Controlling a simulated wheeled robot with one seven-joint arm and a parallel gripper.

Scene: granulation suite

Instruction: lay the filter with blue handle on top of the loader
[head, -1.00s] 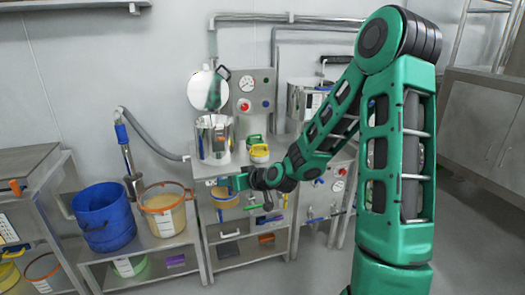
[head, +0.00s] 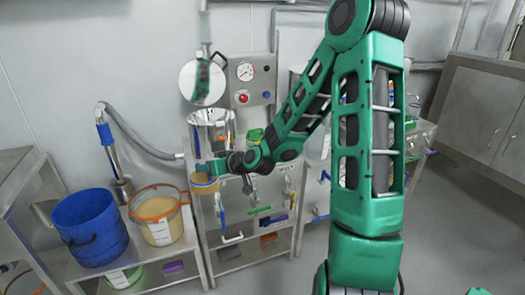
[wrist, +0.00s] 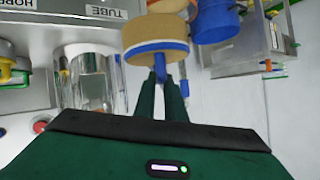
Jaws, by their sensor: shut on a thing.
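The filter (wrist: 155,38) is a tan round drum with a blue rim and blue handle. My gripper (wrist: 165,82) is shut on the blue handle in the wrist view. In the head view the filter (head: 205,185) is held in front of the steel stand, below and slightly left of the steel vessel; my gripper (head: 213,168) is partly hidden there. The steel vessel (head: 208,118), which I take for the loader, stands on the stand with its round lid (head: 203,82) raised. It also shows left of the filter in the wrist view (wrist: 92,75). The filter is apart from it.
A blue bucket (head: 92,228) and an orange-rimmed tub (head: 158,215) stand on a low bench at left, near a hose wand (head: 112,155). A control panel with gauge (head: 248,88) is right of the lid. Shelves with tools are below. Floor at right is free.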

